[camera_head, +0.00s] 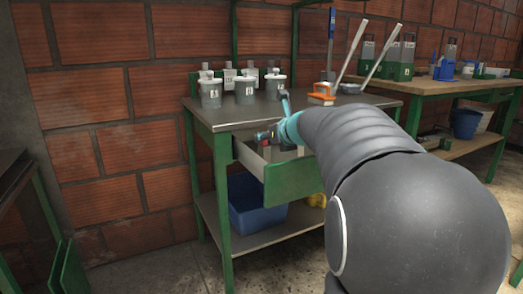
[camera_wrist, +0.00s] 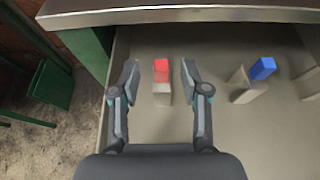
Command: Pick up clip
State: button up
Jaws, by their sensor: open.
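In the wrist view, a small item with a red top (camera_wrist: 161,71) and a pale lower part stands in an open drawer (camera_wrist: 240,135). A similar blue-topped item (camera_wrist: 262,68) with a pale body is to its right. I cannot tell for sure which of them is the clip. My gripper (camera_wrist: 160,76) is open, with one finger on each side of the red-topped item in the picture. No contact shows, and the height gap is unclear. In the head view, my arm hides part of the drawer.
The metal tabletop (camera_head: 275,113) overhangs the drawer's back, and its edge (camera_wrist: 190,16) crosses the top of the wrist view. Several grey pots, including one in front (camera_head: 245,91), stand on it. A blue bin (camera_head: 255,207) sits on the shelf below. A second table (camera_head: 440,83) is at right.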

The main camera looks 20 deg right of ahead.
jog(key=shift+x, duration=1.45)
jog(key=shift+d, duration=0.1)
jog(key=shift+c, duration=0.3)
grip_shut()
